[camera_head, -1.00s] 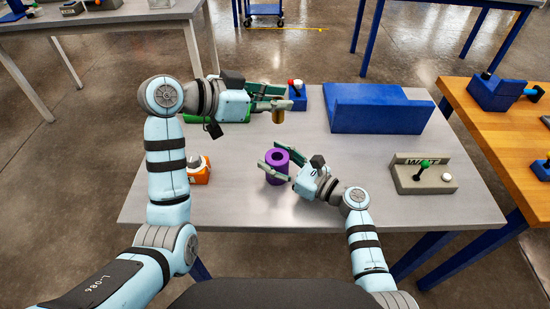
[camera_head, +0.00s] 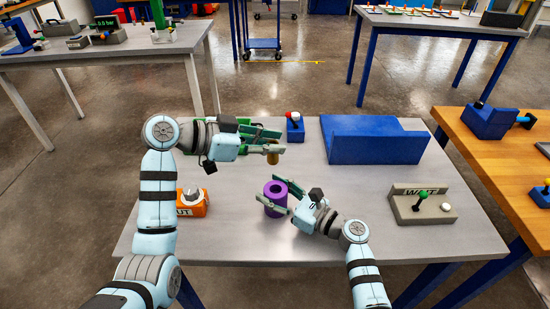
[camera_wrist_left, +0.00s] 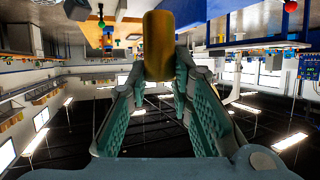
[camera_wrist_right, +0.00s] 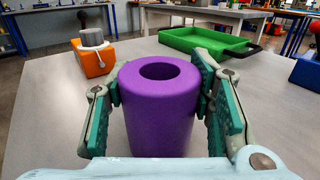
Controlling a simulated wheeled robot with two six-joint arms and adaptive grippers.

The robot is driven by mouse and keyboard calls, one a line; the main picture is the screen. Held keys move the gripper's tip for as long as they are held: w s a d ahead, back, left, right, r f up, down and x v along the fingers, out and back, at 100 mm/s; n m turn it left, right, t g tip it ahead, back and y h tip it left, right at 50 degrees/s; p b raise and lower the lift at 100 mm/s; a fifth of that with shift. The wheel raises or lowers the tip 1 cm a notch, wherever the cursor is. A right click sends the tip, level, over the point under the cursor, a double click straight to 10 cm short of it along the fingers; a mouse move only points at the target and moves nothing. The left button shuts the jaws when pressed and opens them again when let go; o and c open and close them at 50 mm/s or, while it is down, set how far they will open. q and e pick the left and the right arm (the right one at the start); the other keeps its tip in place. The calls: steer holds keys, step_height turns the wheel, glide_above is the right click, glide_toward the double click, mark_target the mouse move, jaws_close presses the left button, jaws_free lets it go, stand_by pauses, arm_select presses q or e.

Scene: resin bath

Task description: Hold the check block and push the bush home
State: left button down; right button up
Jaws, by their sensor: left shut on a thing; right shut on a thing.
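The check block (camera_head: 275,203) is a purple cylinder with a round hole in its top, standing upright on the grey table. My right gripper (camera_head: 276,204) is shut around its sides, and the right wrist view shows the block (camera_wrist_right: 157,115) between the two fingers with an empty hole. The bush (camera_head: 273,158) is a small gold cylinder hanging below the fingertips of my left gripper (camera_head: 270,146), which is shut on it. It appears above and behind the block, apart from it. In the left wrist view the bush (camera_wrist_left: 158,45) sits between the fingertips.
An orange block (camera_head: 192,207) with a grey knob stands left of the check block. A green tray (camera_wrist_right: 205,42) lies behind. A large blue block (camera_head: 370,147), a small blue button block (camera_head: 295,128) and a grey WAIT panel (camera_head: 422,207) stand around. Table front centre is clear.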

mark_target(273, 182)
arm_select(q)
steer(key=shift+m+g+h, duration=0.4)
steer(key=shift+m+g, duration=0.3)
steer(key=f, duration=1.1)
steer(key=shift+s+d, duration=0.25)
steer(key=shift+s, duration=0.05)
steer(key=shift+f, duration=0.1)
steer(key=c, duration=1.7)
jaws_free()
steer(key=shift+f, duration=0.15)
arm_select(e)
steer(key=shift+a, duration=0.1)
arm_select(q)
steer(key=shift+r, duration=0.2)
steer(key=v, duration=1.2)
steer(key=shift+r, duration=0.2)
